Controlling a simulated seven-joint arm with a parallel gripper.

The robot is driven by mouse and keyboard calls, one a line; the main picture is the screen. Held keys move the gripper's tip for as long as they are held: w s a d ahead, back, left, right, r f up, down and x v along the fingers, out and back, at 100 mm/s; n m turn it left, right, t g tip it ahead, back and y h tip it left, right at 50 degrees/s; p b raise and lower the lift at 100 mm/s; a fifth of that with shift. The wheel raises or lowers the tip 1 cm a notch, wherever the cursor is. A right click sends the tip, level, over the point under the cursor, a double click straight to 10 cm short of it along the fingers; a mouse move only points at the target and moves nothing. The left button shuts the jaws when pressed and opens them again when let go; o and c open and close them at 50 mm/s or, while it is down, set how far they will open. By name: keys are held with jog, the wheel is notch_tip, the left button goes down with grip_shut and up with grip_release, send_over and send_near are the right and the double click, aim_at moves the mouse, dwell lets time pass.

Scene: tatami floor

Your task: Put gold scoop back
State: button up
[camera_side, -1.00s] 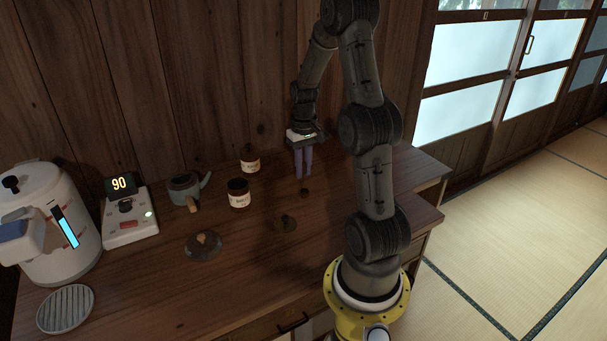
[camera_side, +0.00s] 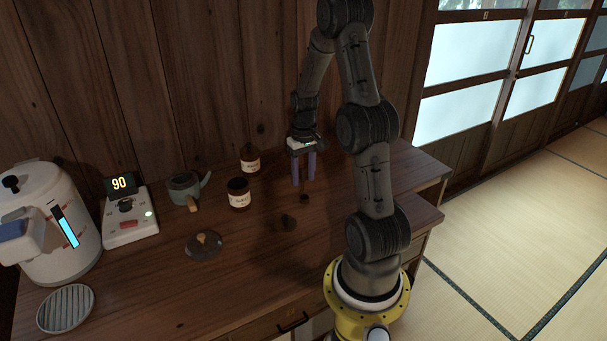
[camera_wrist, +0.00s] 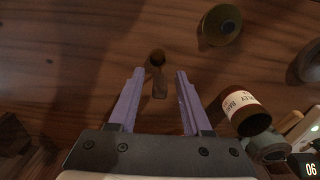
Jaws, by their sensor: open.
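The gold scoop (camera_side: 304,198) is small and dark in the side view and lies on the wooden tabletop. In the wrist view the scoop (camera_wrist: 157,63) shows a round brown bowl with a short handle pointing toward my gripper. My gripper (camera_side: 303,182) is open, its two purple fingers pointing down above the table close to the scoop. In the wrist view the gripper (camera_wrist: 160,73) has the scoop's handle between its fingertips in the picture, with no clear contact. The exact height of the fingertips above the table is hard to tell.
A labelled brown jar (camera_side: 238,194) and another jar (camera_side: 250,160) stand left of the gripper. Farther left are a dark plate with a small item (camera_side: 204,245), a teapot (camera_side: 184,188), a display unit (camera_side: 130,215) and a kettle (camera_side: 60,240).

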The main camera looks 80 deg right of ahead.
jog(key=shift+r, duration=0.1)
notch_tip(320, 180, up, 11)
jog(key=w+a+r+n+t, duration=0.1)
jog(key=a+r, duration=0.2)
jog(key=a, duration=0.3)
jog(key=w+a+r+n+h, duration=0.1)
jog(key=a+r+n, duration=0.1)
jog(key=a, duration=0.3)
jog(key=w+a+r+n+t, duration=0.1)
jog(key=a+r, duration=0.2)
jog(key=a, duration=0.3)
jog(key=s+a+n+t, duration=0.1)
jog(key=s+a+n, duration=0.1)
jog(key=s+a, duration=0.2)
jog(key=s+a+n+t+y, duration=0.1)
jog(key=s+a+n+t, duration=0.1)
jog(key=a, duration=0.7)
jog(key=shift+s+f+n, duration=0.15)
jog(key=shift+s+n, duration=0.35)
jog(key=shift+s, duration=0.35)
